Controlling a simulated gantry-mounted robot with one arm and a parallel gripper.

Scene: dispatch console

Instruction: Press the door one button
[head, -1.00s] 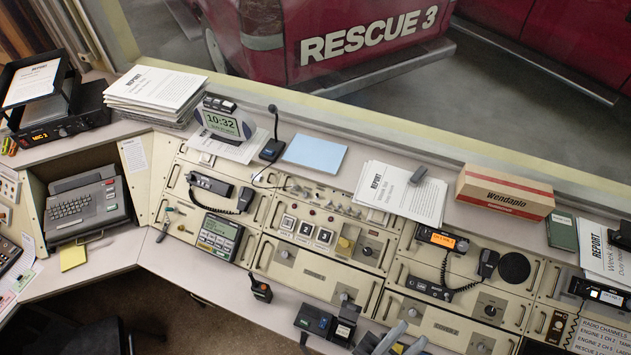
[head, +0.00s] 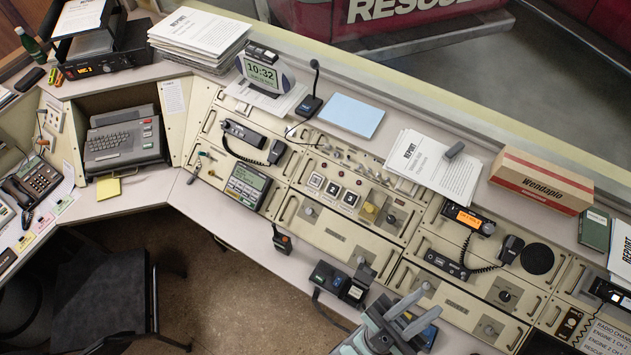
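A yellow knob (head: 370,207) and a black knob (head: 391,218) sit right of the buttons. A handset (head: 241,133) with a coiled cord lies to their upper left. Small black devices (head: 342,284) stand on the desk edge near my gripper. A cardboard box (head: 541,181) stands on the ledge.

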